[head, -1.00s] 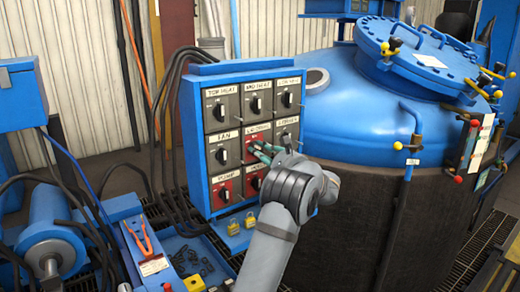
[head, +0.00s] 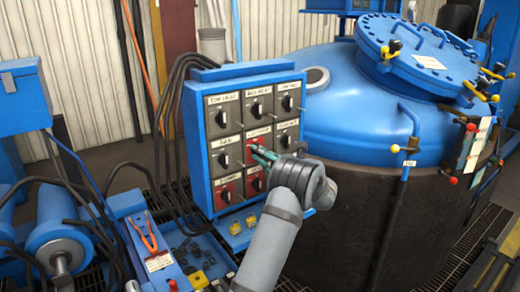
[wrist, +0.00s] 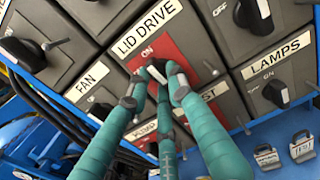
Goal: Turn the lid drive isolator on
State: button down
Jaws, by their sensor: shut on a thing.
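The lid drive isolator is a black rotary knob (wrist: 156,70) on a red plate (head: 265,142), in the middle of the switch panel. Its label reads LID DRIVE, and ON stands at the top of the plate in the wrist view. My gripper (head: 261,153) has teal fingers. They are closed around the knob in the wrist view (wrist: 156,84). The fingers hide much of the knob and the lower plate, so I cannot tell exactly which way the knob points.
The blue switch panel (head: 194,145) carries several similar knobs close by, including FAN (wrist: 100,111) and LAMPS (wrist: 276,92). Yellow padlocks (head: 235,228) sit below it. The blue-domed furnace (head: 340,110) stands close on the right. Black cables (head: 172,110) run along the panel's left.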

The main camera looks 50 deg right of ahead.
jog(key=shift+m+p, duration=0.3)
jog(key=shift+m, duration=0.2)
jog(key=c, duration=1.5)
grip_release()
jog(key=shift+c, duration=0.2)
jog(key=shift+s, duration=0.15)
jog(key=v, duration=1.2)
jog(key=x, duration=1.2)
